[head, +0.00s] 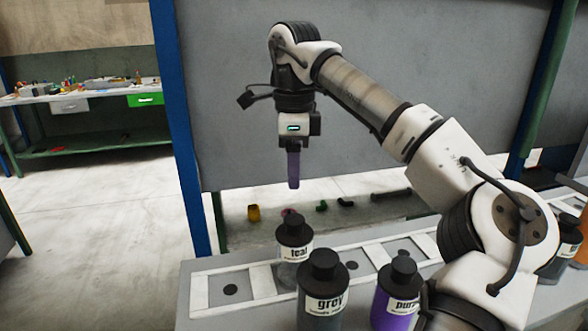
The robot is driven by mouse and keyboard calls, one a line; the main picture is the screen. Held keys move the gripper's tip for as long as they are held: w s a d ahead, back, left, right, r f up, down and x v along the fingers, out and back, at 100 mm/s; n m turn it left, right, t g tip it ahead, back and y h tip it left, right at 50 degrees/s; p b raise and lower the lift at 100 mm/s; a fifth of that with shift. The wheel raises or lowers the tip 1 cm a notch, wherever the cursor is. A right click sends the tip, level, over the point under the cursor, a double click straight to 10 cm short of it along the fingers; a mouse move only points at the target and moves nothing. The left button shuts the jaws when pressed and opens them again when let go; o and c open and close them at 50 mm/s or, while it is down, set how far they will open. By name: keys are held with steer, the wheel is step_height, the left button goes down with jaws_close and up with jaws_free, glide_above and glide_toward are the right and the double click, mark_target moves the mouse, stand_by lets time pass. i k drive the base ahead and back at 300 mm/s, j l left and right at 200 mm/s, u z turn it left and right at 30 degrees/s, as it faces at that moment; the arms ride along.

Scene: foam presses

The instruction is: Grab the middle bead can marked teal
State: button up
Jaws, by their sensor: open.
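The can marked teal (296,254) stands upright on the bench, with a black cap and a white label; its body looks greyish. It is behind and left of the can marked grey (323,305), which overlaps its lower right edge. A purple can (392,302) stands to the right, its label partly cut off by my arm. My gripper (293,186) points down, open and empty, above the teal can with a clear gap to its cap. The two fingers overlap in this view.
The bench (240,318) carries a pale slotted rack (262,284) with dark round spots. A dark can (563,252) stands at the far right behind my arm. A large grey panel (240,100) with a blue post (178,120) stands behind. Small coloured items lie on the floor beyond.

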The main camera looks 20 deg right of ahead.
mark_target(294, 238)
steer(key=k, duration=1)
